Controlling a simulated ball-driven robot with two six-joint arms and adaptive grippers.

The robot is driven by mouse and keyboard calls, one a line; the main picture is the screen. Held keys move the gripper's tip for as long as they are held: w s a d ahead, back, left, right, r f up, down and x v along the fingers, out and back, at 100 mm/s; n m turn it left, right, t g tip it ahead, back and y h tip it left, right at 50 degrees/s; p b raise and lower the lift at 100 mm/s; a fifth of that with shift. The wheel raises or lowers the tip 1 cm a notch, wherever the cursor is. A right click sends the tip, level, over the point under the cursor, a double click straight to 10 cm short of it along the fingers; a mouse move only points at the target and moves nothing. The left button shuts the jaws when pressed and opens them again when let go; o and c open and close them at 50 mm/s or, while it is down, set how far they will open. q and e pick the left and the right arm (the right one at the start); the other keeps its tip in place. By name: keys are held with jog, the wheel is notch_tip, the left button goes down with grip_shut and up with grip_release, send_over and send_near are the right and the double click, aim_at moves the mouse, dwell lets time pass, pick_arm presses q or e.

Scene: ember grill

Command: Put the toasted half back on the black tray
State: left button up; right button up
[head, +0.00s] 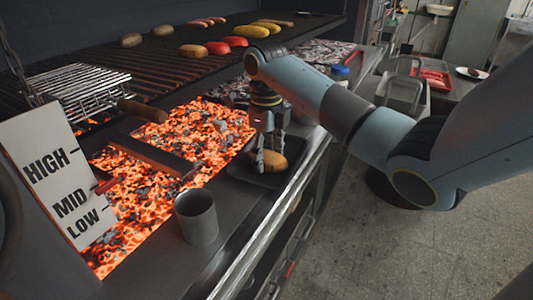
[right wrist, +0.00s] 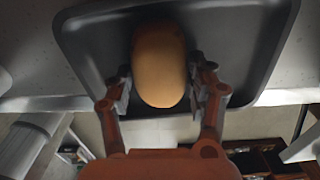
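The toasted half (head: 272,160) is an oval, golden-brown bun half over the black tray (head: 239,169) on the grill's front ledge. In the right wrist view the half (right wrist: 159,65) lies lengthwise over the dark tray (right wrist: 236,43). My right gripper (head: 268,152) points down, with one finger on each side of the half. In the wrist view the fingers (right wrist: 160,91) stand close to its sides, with what look like narrow gaps. Its underside is hidden, so its contact with the tray is hard to judge. My left gripper is not in view.
A grey metal cup (head: 197,217) stands on the ledge near the tray. Glowing coals (head: 150,210) lie left of it. A HIGH/MID/LOW sign (head: 58,178), a wire basket (head: 75,90) and a grate (head: 160,62) with sausages and vegetables are farther left and back.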

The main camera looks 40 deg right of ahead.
aim_at(266, 154)
jog(key=o, duration=0.4)
jog(key=shift+c, duration=0.2)
jog(key=shift+r, duration=0.3)
notch_tip(266, 154, up, 7)
jog(key=shift+r, duration=0.1)
jog(key=shift+r+p, duration=2.25)
jog(key=shift+p, duration=0.25)
